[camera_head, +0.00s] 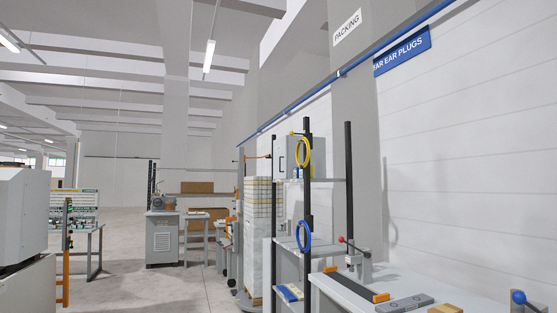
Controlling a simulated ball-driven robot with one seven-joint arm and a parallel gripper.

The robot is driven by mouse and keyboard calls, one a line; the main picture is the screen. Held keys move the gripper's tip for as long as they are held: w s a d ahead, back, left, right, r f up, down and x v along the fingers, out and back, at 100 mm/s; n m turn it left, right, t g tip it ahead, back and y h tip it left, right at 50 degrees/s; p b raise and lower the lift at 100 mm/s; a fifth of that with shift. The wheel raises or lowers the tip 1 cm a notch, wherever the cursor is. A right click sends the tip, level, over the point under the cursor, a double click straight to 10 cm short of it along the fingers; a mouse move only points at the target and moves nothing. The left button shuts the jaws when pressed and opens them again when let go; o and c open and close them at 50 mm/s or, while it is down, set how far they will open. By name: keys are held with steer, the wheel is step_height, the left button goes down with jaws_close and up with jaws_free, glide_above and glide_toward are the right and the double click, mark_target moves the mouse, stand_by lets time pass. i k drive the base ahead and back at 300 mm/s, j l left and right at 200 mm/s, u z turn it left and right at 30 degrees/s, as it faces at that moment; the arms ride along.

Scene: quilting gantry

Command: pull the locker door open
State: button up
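No locker door shows clearly in the head view. A grey metal box (285,157) is mounted behind black posts, right of the middle; its front looks closed, but I cannot tell whether it is the locker. A yellow coil (304,152) hangs in front of its right side. A grey cabinet (162,244) with vent slots stands on the floor further back, with a machine on top. I cannot tell whether it has a door. My gripper is not in view.
A workbench (345,290) with an orange-and-black bar and a red-knobbed lever (354,246) fills the lower right. A tall white stack (258,235) stands behind it. A white machine (25,225) is at the left. The floor (125,285) between is clear.

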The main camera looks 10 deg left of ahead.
mark_target(280, 144)
steer(key=i+j+u, duration=0.3)
steer(key=i+j, duration=0.15)
steer(key=i, duration=0.35)
steer(key=i+j+u, duration=0.35)
steer(key=i, duration=0.5)
steer(key=i+u, duration=0.3)
steer(key=i, duration=0.5)
